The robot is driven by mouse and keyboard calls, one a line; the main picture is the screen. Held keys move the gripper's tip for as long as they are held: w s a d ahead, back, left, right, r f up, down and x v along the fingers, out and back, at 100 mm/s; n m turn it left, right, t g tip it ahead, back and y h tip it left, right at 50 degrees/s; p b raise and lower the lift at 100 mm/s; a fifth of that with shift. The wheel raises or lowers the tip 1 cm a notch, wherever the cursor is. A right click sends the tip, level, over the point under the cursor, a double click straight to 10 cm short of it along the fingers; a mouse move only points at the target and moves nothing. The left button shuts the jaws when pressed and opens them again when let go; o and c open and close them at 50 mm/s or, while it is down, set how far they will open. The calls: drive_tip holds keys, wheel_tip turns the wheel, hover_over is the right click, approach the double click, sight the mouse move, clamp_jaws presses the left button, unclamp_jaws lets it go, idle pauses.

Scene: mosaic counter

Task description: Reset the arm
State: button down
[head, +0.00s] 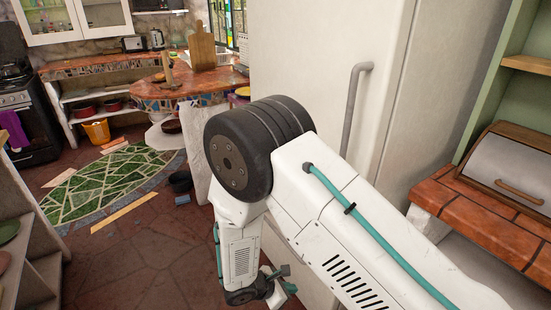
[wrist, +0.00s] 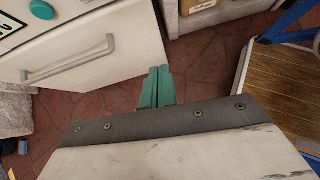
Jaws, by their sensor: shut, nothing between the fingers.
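My arm is folded in the head view, with its elbow high and its forearm hanging down in front of the white fridge (head: 325,60). My gripper (wrist: 156,88) shows in the wrist view as two teal fingers pressed together, with nothing between them. It points out over the reddish tiled floor (wrist: 110,105). In the head view, only a small dark and teal part near the bottom centre shows at the arm's end, and the fingertips are hard to make out there.
A long grey handle (head: 354,105) stands out from the fridge door beside my arm. A mosaic counter (head: 185,92) stands behind. A tiled ledge with a bread box (head: 510,165) is at right. Open floor (head: 135,255) lies at left. The wrist view shows a white drawer front (wrist: 70,50) close by.

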drive_tip(key=s+d+r+m+g+y, duration=0.1)
drive_tip(key=s+d+r+m+g, duration=0.25)
drive_tip(key=r, duration=0.55)
drive_tip(key=s+d+r+m+g, duration=0.1)
drive_tip(key=s+d+r+m, duration=0.1)
drive_tip(key=d+r+m, duration=0.55)
drive_tip(key=s+d+r+m+g+y, duration=0.1)
drive_tip(key=s+r+m+g, duration=0.15)
drive_tip(key=r, duration=0.75)
drive_tip(key=s+d+r+m+t+y, duration=0.2)
drive_tip(key=s+d+r+m, duration=0.3)
drive_tip(key=r, duration=0.4)
drive_tip(key=s+d+r+m+t+y, duration=0.2)
drive_tip(key=s+d+r+m+y, duration=0.2)
drive_tip(key=s+r, duration=0.4)
drive_tip(key=shift+d+r+m, duration=0.45)
drive_tip(key=shift+d+m, duration=0.1)
drive_tip(key=shift+d, duration=0.15)
